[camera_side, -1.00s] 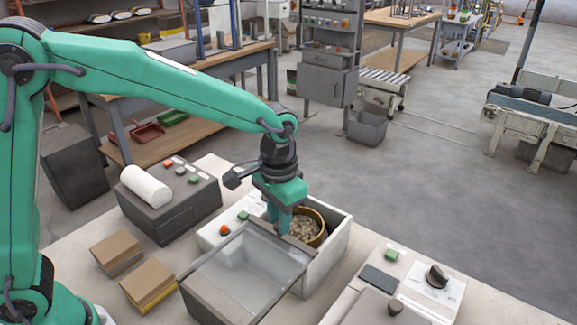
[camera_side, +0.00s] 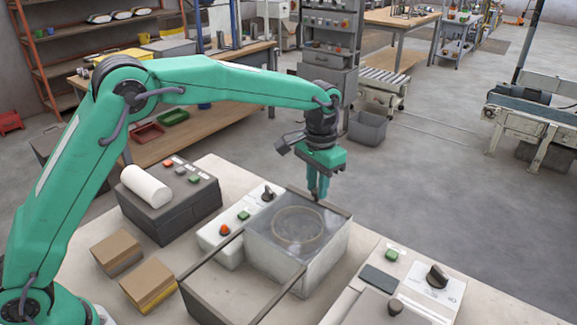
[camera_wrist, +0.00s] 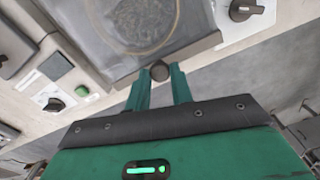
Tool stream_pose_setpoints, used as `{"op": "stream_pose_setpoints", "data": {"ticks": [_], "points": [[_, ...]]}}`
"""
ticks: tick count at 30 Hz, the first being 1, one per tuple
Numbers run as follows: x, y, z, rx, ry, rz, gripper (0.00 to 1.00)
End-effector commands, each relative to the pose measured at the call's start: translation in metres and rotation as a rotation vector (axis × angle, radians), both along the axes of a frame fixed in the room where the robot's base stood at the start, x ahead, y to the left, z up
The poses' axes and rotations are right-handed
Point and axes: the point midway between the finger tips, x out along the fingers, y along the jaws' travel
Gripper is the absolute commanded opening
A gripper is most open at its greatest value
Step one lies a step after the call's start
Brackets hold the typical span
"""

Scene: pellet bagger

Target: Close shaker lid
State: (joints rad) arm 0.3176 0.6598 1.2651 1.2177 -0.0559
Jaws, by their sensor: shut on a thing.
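The shaker (camera_side: 325,262) is a white box on the table with a red and a green button on its left side. Its clear, grey-framed lid (camera_side: 268,228) now lies over the top, and a round pot (camera_side: 298,243) shows through it. My gripper (camera_side: 318,196) is at the lid's far edge, pointing down. In the wrist view my gripper (camera_wrist: 160,85) has its two fingers shut on a small dark round knob (camera_wrist: 160,70) at the lid's edge. The lid also shows in the wrist view (camera_wrist: 95,45).
A dark control box (camera_side: 170,205) with a white roll stands to the left. Two brown blocks (camera_side: 148,280) lie at the front left. A panel with a dark knob (camera_side: 437,277) is at the right.

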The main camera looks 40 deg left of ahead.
Motion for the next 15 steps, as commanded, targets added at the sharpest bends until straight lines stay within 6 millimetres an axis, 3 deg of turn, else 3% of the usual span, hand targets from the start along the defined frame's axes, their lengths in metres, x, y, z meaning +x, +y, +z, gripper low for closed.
{"op": "stream_pose_setpoints", "data": {"ticks": [15], "points": [[0.0126,0.0003,0.0012,-0.004,-0.010,0.002,0.00]]}}
